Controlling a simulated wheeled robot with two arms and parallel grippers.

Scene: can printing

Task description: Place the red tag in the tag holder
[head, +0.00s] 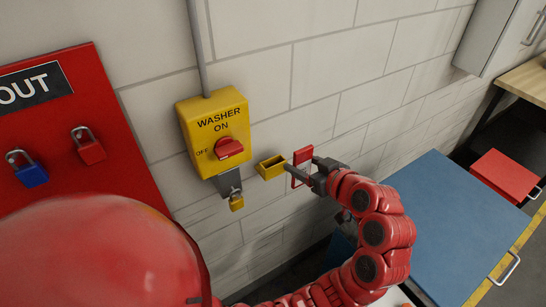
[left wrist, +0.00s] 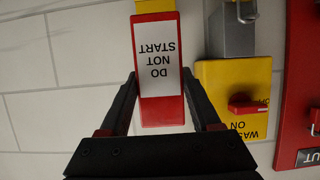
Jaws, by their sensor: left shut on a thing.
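The red tag (head: 302,156) is upright in my left gripper (head: 304,172), close to the wall. The left wrist view shows the tag (left wrist: 159,112) between the two fingers, its white label reading "DO NOT START" upside down. The tag holder (head: 271,167) is a small yellow open-topped box on the wall, just left of the tag in the head view. In the left wrist view a strip of the yellow holder (left wrist: 155,6) shows beyond the tag's far end. The tag is outside the holder in the head view. My right gripper is not in view.
A yellow washer switch box (head: 213,130) with a red knob is left of the holder, with a yellow padlock (head: 236,201) below. A red board (head: 110,140) holds blue and red padlocks. A blue cabinet (head: 450,215) stands right of my arm.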

